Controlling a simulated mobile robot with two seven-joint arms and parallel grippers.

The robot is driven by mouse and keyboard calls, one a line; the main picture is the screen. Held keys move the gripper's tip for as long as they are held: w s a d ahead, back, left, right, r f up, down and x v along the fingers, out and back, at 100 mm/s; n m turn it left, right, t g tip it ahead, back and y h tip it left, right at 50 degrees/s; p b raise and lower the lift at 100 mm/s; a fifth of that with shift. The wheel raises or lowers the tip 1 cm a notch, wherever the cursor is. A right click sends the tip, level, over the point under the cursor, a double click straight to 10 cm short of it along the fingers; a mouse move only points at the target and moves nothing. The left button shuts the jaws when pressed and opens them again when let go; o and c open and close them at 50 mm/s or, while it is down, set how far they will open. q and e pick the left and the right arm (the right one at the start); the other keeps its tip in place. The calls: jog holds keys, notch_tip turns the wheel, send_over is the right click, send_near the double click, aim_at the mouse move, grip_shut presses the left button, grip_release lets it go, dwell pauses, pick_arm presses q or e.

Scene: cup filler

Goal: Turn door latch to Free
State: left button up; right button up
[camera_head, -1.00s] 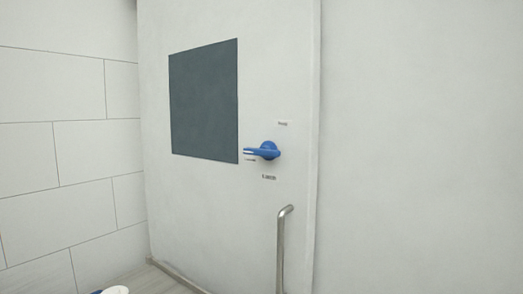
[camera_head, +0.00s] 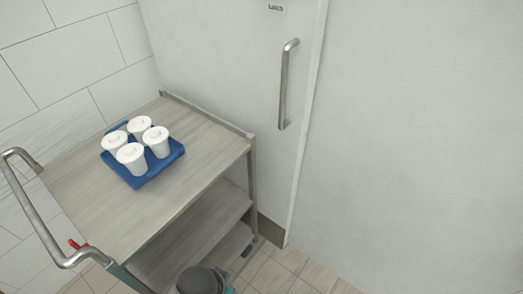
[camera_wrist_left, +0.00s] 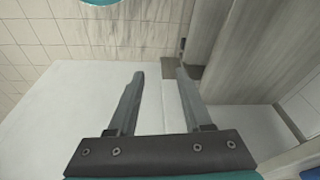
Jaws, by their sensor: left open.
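The blue door latch is outside both current views. In the head view the lower part of the white door (camera_head: 220,60) shows, with a small label reading "Latch" (camera_head: 275,8) at the top edge. My left gripper (camera_wrist_left: 160,74) shows in its wrist view, its two grey fingers apart with nothing between them. My right gripper is not in view.
A vertical metal door handle (camera_head: 284,85) is below the label.

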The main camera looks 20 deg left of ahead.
pick_arm(q)
jog(key=w+r+p+v, duration=0.1)
jog(key=w+p+v, duration=0.1)
jog(key=v, duration=0.8)
jog(key=w+p+v, duration=0.1)
jog(key=w+v, duration=0.2)
jog(key=v, duration=0.6)
jog(key=w+a+r+n+t+h, duration=0.1)
jog(key=w+r+n+t, duration=0.4)
jog(key=w, duration=0.5)
jog(key=w+a+r+n+t+h, duration=0.2)
jog(key=w+r, duration=0.4)
jog(key=w, duration=0.4)
jog(key=w+a+r+n+t+h, duration=0.1)
jog(key=w+a+r+n+t, duration=0.2)
jog(key=r, duration=0.5)
jog(key=w+a+r+n+t+h, duration=0.1)
jog(key=w+r+n+t, duration=0.2)
jog(key=r, duration=0.6)
jog(key=w+a+r+n+t+h, duration=0.1)
jog(key=w+a+r+n, duration=0.15)
jog(key=w+r, duration=0.4)
jog(key=d+r+p+x, duration=0.1)
jog(key=p+x, duration=0.1)
jog(key=x, duration=1.1)
jog(key=shift+d+r, duration=0.15)
jog(key=shift+r, duration=0.1)
jog(key=shift+n, duration=0.25)
grip_shut()
